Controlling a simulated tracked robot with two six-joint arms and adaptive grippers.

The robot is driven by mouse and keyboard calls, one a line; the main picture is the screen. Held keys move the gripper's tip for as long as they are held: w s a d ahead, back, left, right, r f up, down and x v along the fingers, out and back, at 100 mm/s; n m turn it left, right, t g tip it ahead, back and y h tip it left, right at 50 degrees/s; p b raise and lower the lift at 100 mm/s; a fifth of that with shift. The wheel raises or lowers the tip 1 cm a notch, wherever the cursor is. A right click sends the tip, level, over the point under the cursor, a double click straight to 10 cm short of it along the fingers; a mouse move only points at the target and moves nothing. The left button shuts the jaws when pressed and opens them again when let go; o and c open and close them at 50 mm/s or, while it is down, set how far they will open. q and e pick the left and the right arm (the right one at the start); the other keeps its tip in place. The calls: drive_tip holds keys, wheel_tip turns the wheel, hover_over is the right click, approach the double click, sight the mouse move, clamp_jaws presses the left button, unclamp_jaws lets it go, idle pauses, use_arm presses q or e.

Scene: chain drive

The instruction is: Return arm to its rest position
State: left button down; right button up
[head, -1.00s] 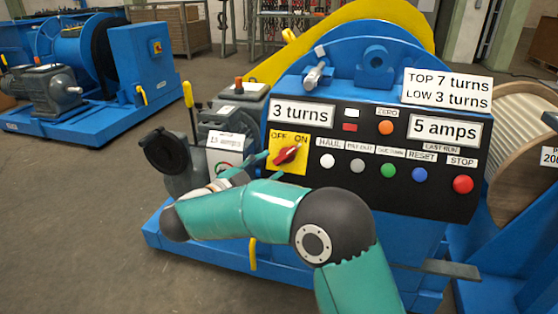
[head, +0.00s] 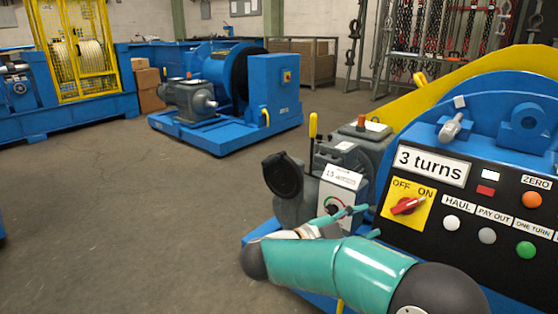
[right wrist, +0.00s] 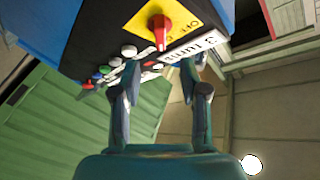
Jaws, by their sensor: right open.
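My right arm is teal with dark joints and reaches across the lower part of the head view. Its gripper (head: 360,221) is open and empty, in front of the grey gearbox side and left of the red rotary switch (head: 408,205) on its yellow plate. A gap shows between gripper and switch. The switch handle points toward ON. In the right wrist view, both fingers of the gripper (right wrist: 160,75) stand apart, with the switch (right wrist: 160,30) beyond them. My left gripper is not in view.
The black control panel (head: 468,232) carries a "3 turns" display (head: 431,166) and several buttons. A yellow-handled lever (head: 313,127) stands upright left of the arm's reach. Another blue winch (head: 270,95) stands further back. The floor (head: 130,225) at left is clear.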

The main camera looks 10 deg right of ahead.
drive_tip(key=w+f+n+t+y, duration=0.3)
drive_tip(key=w+f+n+t, duration=0.15)
drive_tip(key=f, duration=0.35)
drive_tip(key=w+f+n+t+y, duration=0.3)
drive_tip(key=f+n+y, duration=0.15)
drive_tip(key=f, duration=0.25)
drive_tip(key=s+a+f+n+g+y, duration=0.1)
drive_tip(key=s+a+f+n+y, duration=0.15)
drive_tip(key=f, duration=0.55)
drive_tip(key=s+a+f+n+y, duration=0.1)
drive_tip(key=a+f+n+y, duration=0.2)
drive_tip(key=f, duration=0.4)
drive_tip(key=s+a+f+n+g+y+p, duration=0.1)
drive_tip(key=s+a+f+n+g+y, duration=0.1)
drive_tip(key=s+f, duration=0.3)
drive_tip(key=s+a+f+n+g+y, duration=0.2)
drive_tip(key=s+f+g+y, duration=0.1)
drive_tip(key=s+f, duration=0.3)
drive_tip(key=s+a+f+n+g+y, duration=0.1)
drive_tip(key=s+a+f+g+y, duration=0.15)
drive_tip(key=s, duration=0.75)
drive_tip(key=s+a+f+n+g+y, duration=0.15)
drive_tip(key=s+g, duration=0.25)
drive_tip(key=s, duration=0.5)
wheel_tip(320, 180, up, 38)
drive_tip(key=p, duration=3.8)
drive_tip(key=shift+w+d+f+m+h, duration=0.15)
drive_tip(key=shift+w+d+m+h, duration=0.15)
drive_tip(key=shift+w+d+h, duration=0.1)
